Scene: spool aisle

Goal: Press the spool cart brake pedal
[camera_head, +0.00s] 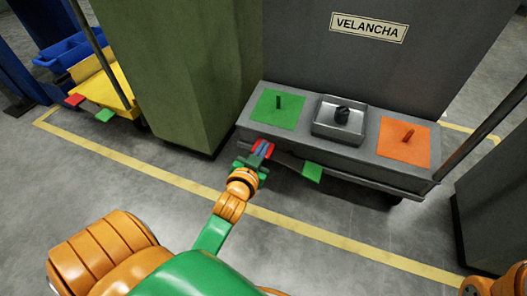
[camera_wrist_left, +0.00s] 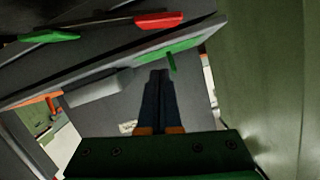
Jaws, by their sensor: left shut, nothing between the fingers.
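The spool cart (camera_head: 362,160) has a grey deck and two pedals under its front edge. The green pedal (camera_head: 313,172) sticks out to the right of my left gripper (camera_head: 263,148). The red pedal (camera_wrist_left: 158,20) is clear in the left wrist view, with the green pedal (camera_wrist_left: 48,37) to its left. In the head view the red pedal is largely covered by my left gripper. My left gripper is shut and empty at the cart's front left, close to the red pedal; I cannot tell whether it touches. My right gripper is out of view.
The deck carries a green pad (camera_head: 268,112), a grey tray (camera_head: 349,133) and an orange pad (camera_head: 396,154) under a panel marked VELANCHA. A green cabinet (camera_head: 190,80) stands to the left, a yellow cart (camera_head: 95,88) beyond it. A yellow line (camera_head: 170,178) crosses the open floor.

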